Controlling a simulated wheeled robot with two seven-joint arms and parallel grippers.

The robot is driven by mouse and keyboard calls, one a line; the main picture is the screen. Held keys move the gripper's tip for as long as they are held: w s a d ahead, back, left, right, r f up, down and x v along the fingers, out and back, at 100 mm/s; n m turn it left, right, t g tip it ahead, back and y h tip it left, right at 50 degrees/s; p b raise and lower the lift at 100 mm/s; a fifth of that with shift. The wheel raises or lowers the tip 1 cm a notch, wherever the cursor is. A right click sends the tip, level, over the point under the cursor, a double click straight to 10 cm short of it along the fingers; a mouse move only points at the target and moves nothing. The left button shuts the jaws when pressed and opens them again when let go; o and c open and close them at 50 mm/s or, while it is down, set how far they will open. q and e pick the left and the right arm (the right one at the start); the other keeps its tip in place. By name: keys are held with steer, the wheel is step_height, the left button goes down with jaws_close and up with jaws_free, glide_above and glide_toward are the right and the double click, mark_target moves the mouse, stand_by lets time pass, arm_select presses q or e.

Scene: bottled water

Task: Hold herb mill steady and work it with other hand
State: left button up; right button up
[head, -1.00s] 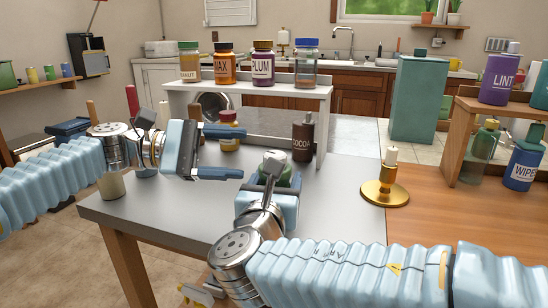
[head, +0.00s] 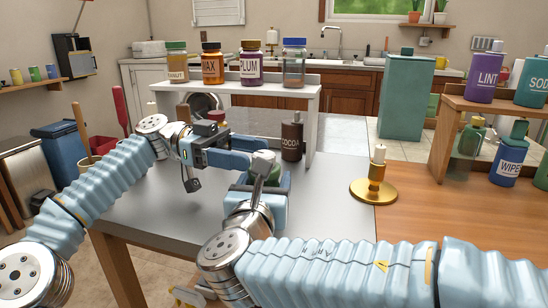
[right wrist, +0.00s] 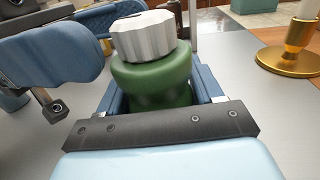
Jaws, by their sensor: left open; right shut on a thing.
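The herb mill (right wrist: 152,75) has a green body and a ridged pale grey knob (right wrist: 145,38). It stands upright between the fingers of my right gripper (right wrist: 155,100). In the head view the mill (head: 265,158) is mostly hidden behind my right wrist, with a bit of green showing. My right gripper (head: 262,185) is shut on its body low over the grey table. My left gripper (head: 245,150) is open, with its fingers pointing right, just left of and beside the mill. In the right wrist view a blue left finger (right wrist: 48,55) shows left of the knob, apart from it.
A brown cocoa bottle (head: 292,138) stands behind the mill. A brass candle holder (head: 374,190) stands to the right. A white shelf (head: 240,90) with several jars spans the back. Wooden shelving (head: 447,125) with bottles is at right. The grey table's front left is clear.

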mark_target(274, 158)
arm_select(q)
steer(key=x, duration=0.5)
steer(key=shift+s+d, duration=0.2)
steer(key=shift+d, duration=0.15)
steer(key=c, duration=1)
